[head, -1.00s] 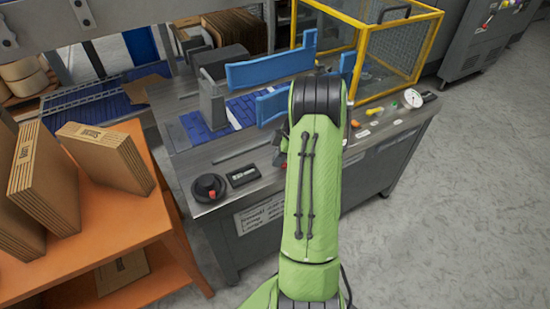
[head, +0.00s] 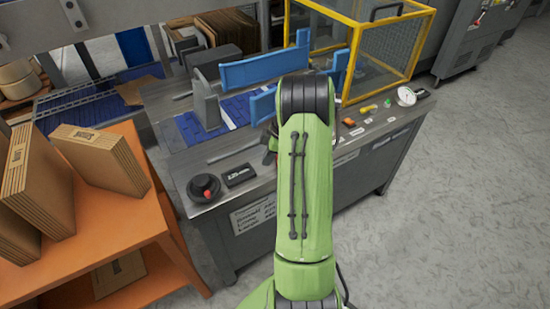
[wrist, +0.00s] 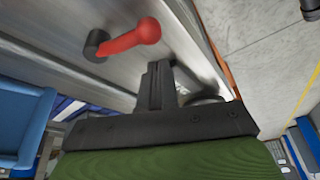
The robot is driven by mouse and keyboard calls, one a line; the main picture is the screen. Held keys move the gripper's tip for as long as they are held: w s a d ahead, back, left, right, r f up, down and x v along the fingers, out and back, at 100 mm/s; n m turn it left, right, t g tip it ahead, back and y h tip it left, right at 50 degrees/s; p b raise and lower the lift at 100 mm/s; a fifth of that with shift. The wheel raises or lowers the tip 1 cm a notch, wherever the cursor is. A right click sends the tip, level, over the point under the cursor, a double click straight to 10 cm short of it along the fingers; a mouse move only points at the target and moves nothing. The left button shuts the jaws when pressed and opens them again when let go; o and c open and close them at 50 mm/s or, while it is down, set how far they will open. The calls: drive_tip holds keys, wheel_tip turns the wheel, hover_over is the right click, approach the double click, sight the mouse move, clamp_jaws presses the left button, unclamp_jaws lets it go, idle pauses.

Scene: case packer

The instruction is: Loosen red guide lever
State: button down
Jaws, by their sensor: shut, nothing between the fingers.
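The red guide lever (wrist: 130,38) shows in the wrist view, a red handle with a rounded end on a dark round hub (wrist: 97,45). It sits on a grey metal surface. My gripper (wrist: 157,80) is shut and empty, with its fingertips below and slightly right of the lever in that view. A gap shows between the fingers and the lever; I cannot tell its depth. In the head view my green arm covers most of the gripper and I cannot make out the lever.
The machine table (head: 222,165) carries blue guide rails (head: 262,70), a black round knob (head: 204,187) with a red mark, and small controls at right. A yellow-framed cage (head: 352,60) stands behind. An orange shelf (head: 125,215) with cartons is at left. Floor at right is clear.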

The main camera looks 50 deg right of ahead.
drive_tip(key=shift+w+a+r, duration=0.45)
drive_tip(key=shift+w+a, duration=0.15)
drive_tip(key=shift+a, duration=0.15)
drive_tip(key=p+v, duration=0.3)
drive_tip(key=v, duration=0.6)
drive_tip(key=shift+d+r, duration=0.15)
drive_tip(key=shift+d, duration=0.05)
drive_tip(key=s+a+r+m+h+p, duration=0.2)
drive_tip(key=a+r+m+p, duration=0.25)
drive_tip(key=a+r, duration=1.45)
drive_tip(key=s+a+r+m+t+p, duration=0.1)
drive_tip(key=s+a+m+p, duration=0.1)
drive_tip(key=s+a, duration=0.3)
drive_tip(key=s+a+r+m+t+p, duration=0.1)
drive_tip(key=s+a, duration=0.4)
drive_tip(key=s, duration=0.6)
drive_tip(key=shift+a+r+m+t+h+p, duration=0.4)
drive_tip(key=shift+r+m, duration=0.1)
drive_tip(key=shift+m, duration=0.15)
